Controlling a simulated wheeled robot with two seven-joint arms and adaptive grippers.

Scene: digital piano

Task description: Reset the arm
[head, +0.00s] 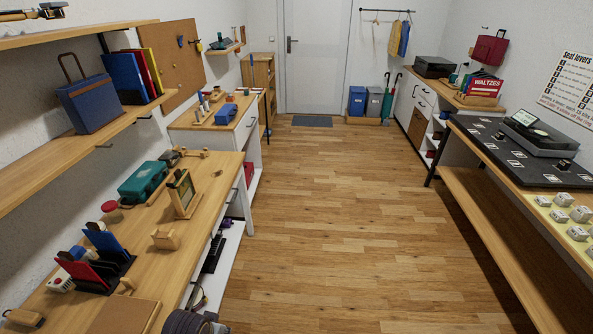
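Neither of my grippers shows in the head view, so I cannot see their pose or whether they hold anything. A dark rounded form sits at the bottom edge beside the left workbench (150,228); I cannot tell whether it is part of my arm. No digital piano can be made out for certain. A long dark object (213,254) lies on the white shelf under the left workbench, partly hidden by the bench top.
The wooden floor (330,240) is clear down the middle to a white door (314,60). A dark board (500,150) and several white blocks lie on the right bench. A teal case (143,182) and a framed stand (183,193) stand on the left workbench.

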